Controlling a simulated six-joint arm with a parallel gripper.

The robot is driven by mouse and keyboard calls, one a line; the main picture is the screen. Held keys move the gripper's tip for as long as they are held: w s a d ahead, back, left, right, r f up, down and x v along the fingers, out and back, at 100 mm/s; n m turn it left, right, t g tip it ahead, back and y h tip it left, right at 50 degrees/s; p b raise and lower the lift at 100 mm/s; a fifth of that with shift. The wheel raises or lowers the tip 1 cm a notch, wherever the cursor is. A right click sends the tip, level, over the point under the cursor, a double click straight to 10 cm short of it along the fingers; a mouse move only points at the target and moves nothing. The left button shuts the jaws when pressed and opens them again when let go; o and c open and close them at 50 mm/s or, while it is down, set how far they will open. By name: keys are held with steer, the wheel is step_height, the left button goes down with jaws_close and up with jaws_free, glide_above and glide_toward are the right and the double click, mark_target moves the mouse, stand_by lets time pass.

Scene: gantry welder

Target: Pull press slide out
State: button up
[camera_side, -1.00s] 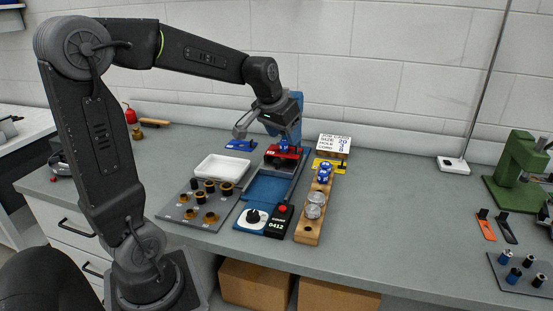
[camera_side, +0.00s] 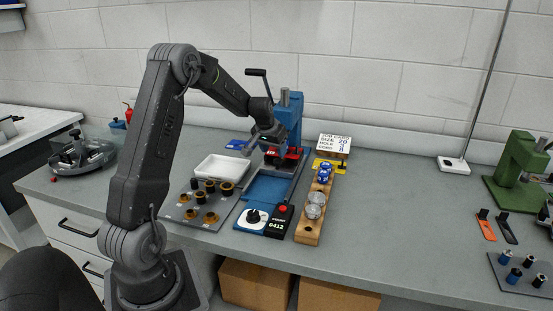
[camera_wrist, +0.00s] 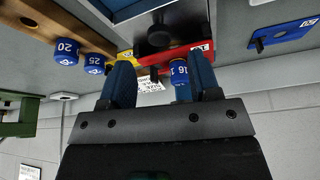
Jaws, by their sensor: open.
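The blue press (camera_side: 289,118) stands at the back of the bench with its black lever (camera_side: 257,73) raised. Its red slide (camera_side: 293,157) sits low at the front of the press, partly hidden by my arm. In the wrist view the red slide (camera_wrist: 188,49) crosses beyond my fingers, with a blue die marked 16 (camera_wrist: 181,73) by it. My gripper (camera_wrist: 161,82) is open, and the die shows between the fingers, nearer the right one. In the side view my gripper (camera_side: 268,143) is just left of the slide. I cannot tell whether the fingers touch anything.
A white tray (camera_side: 221,168) and a grey plate of brass parts (camera_side: 203,213) lie left. A control box (camera_side: 278,222) is in front.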

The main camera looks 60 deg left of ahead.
mark_target(277, 160)
steer(key=x, duration=0.5)
jaws_close()
stand_by(0.5)
steer(key=shift+s, duration=0.1)
